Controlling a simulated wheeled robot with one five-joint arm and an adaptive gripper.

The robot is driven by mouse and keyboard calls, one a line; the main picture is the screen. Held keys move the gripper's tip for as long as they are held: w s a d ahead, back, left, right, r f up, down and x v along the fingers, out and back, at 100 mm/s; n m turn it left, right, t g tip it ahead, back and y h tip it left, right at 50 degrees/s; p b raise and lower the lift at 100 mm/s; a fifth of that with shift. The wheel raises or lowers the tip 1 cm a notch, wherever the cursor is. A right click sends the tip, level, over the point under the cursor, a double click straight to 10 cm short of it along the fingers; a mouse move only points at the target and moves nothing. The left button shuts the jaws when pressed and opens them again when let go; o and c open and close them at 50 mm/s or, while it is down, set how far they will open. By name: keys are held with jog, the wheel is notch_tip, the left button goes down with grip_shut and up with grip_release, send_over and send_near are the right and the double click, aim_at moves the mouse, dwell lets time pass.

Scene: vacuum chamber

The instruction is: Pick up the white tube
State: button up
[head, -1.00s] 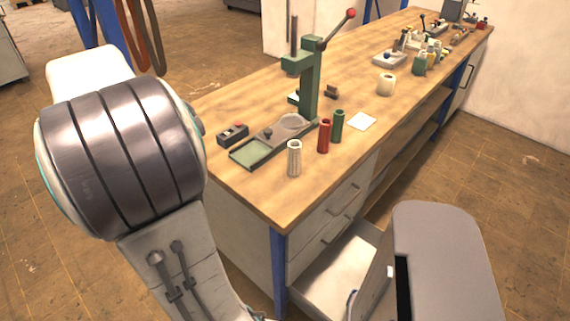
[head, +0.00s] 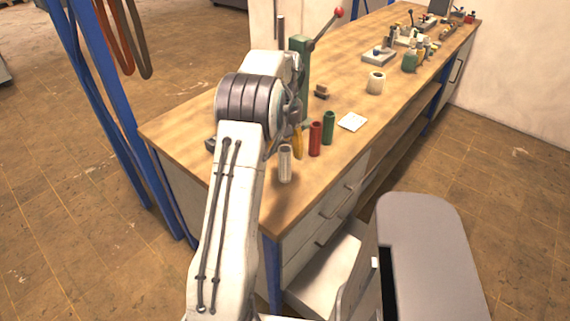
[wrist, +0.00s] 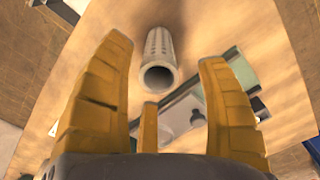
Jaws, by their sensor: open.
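The white tube (head: 285,163) stands upright near the front edge of the wooden bench, at the left end of a row with a red tube (head: 315,138) and a green tube (head: 328,128). In the wrist view the white tube (wrist: 158,62) shows its round open end and slotted side, just beyond the fingers. My gripper (wrist: 164,88) is open, its yellow fingers spread with nothing between them.
The green lever press (head: 303,60) stands behind my wrist, its base mostly hidden. A white card (head: 352,122) and a cream roll (head: 375,83) lie farther right on the bench (head: 340,165). Several small tools and fixtures crowd the far end.

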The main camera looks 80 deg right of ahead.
aim_at(285, 162)
jog(key=shift+d+f+p, duration=0.15)
jog(key=shift+f+p, duration=0.15)
jog(key=shift+f, duration=2.85)
jog(key=shift+c, duration=0.3)
jog(key=c, duration=1.1)
